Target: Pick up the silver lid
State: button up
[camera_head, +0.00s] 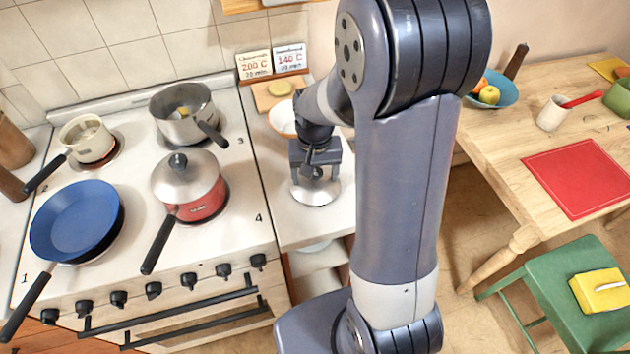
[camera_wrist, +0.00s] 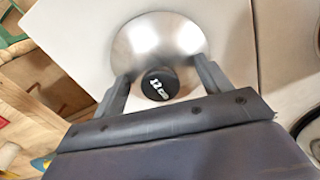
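A silver lid (camera_head: 317,193) lies on the white counter right of the stove, partly hidden under my gripper. In the wrist view the round silver lid (camera_wrist: 150,38) has a black knob (camera_wrist: 160,84) marked "12 cm". My gripper (camera_head: 316,171) is over the lid, pointing down. In the wrist view my gripper (camera_wrist: 163,78) is open, with one finger on each side of the knob and a visible gap to both. Another silver lid (camera_head: 184,176) with a black knob sits on the red pot (camera_head: 205,205) on the stove.
The stove also holds a blue pan (camera_head: 76,220), a grey saucepan (camera_head: 185,125) and a cream pot (camera_head: 86,138). A white bowl (camera_head: 282,118) and a cutting board (camera_head: 272,97) stand behind my gripper. A wooden table (camera_head: 500,140) is at right.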

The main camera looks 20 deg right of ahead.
jog(key=shift+s+f, duration=0.1)
jog(key=c, duration=0.4)
jog(key=shift+c, duration=0.6)
jog(key=shift+s+f, duration=0.15)
